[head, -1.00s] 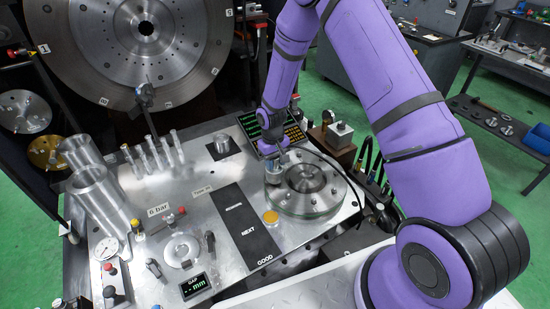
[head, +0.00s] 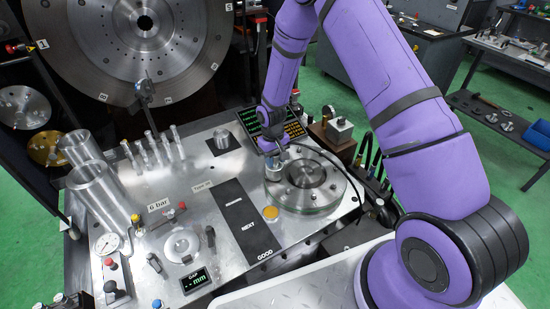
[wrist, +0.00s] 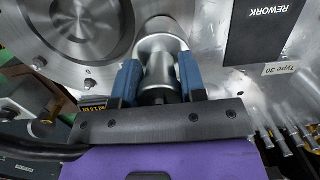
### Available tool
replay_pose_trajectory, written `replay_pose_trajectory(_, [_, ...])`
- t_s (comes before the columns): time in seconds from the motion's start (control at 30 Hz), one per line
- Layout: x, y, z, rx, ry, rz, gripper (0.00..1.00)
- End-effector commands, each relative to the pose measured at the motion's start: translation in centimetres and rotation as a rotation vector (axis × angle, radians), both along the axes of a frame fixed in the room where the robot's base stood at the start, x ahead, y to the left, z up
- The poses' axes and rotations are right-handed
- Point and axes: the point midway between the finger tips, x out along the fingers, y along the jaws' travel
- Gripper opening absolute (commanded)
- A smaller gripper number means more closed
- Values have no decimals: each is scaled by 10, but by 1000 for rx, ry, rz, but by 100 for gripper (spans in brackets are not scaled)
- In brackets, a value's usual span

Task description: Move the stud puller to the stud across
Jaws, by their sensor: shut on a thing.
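The stud puller (head: 273,172) is a silver cylinder, upright at the left rim of the round steel flange (head: 330,195). My gripper (head: 271,152) is above it, partly hidden by my own arm. In the wrist view, the blue fingers of my gripper (wrist: 159,80) are closed on both sides of the stud puller (wrist: 160,42). The flange (wrist: 25,30) is beside it at the left, with small studs (wrist: 90,84) standing along its rim. Whether the puller sits over a stud is hidden by its body.
A dark display panel (head: 293,133) and a metal block (head: 340,131) are behind the flange. A black cable loops near its right side.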

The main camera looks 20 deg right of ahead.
Motion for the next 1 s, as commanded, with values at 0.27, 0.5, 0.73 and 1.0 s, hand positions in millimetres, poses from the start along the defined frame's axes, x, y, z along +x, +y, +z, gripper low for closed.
replay_pose_trajectory(0.27, [1, 0, -4, 0, -2, 0, 0])
replay_pose_trajectory(0.5, [1, 0, -5, 0, -2, 0, 68])
replay_pose_trajectory(0.73, [0, 0, -6, 0, 1, 0, 68])
replay_pose_trajectory(1.0, [4, 0, 18, 1, -4, -1, 68])
